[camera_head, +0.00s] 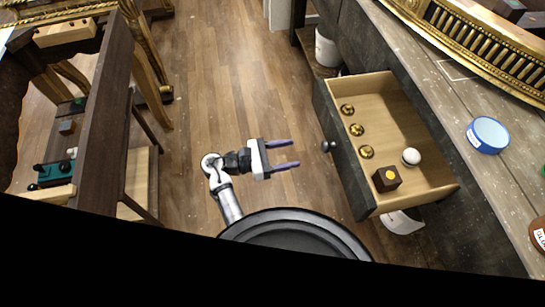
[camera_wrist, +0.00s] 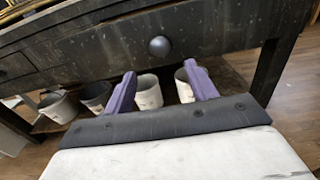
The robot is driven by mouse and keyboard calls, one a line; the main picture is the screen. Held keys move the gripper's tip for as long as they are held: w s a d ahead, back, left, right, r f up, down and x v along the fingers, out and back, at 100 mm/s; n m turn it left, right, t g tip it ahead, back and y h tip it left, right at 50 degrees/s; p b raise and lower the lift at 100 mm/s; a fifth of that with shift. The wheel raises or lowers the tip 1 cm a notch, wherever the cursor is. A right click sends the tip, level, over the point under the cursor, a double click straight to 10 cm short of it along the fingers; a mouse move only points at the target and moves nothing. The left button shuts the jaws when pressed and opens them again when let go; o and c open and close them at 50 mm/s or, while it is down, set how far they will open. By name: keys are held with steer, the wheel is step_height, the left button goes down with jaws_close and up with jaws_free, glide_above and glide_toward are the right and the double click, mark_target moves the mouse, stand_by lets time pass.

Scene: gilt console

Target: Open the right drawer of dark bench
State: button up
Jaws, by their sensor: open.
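The dark bench (camera_head: 440,82) runs along the right of the head view. Its drawer (camera_head: 343,150) stands pulled out, with a dark front and a pale wooden inside. A round dark knob (camera_head: 327,146) sits on the drawer front; in the wrist view the knob (camera_wrist: 159,46) shows just beyond my fingertips, roughly centred between them. My gripper (camera_head: 294,153) is open and empty, with its purple fingers pointing at the drawer front. In the head view a gap of floor shows between fingertips and knob. The fingers (camera_wrist: 160,72) touch nothing that I can see.
The drawer holds several brass-coloured round pieces (camera_head: 358,129), a white ball (camera_head: 411,156) and a brown block (camera_head: 386,178) with a yellow spot. White buckets (camera_wrist: 148,92) stand under the bench. A blue-rimmed round tin (camera_head: 487,135) is on the bench top. A dark wooden table (camera_head: 103,115) stands left; floor between is clear.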

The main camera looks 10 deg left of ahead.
steer(key=shift+b+v, duration=0.3)
steer(key=shift+v, duration=2.05)
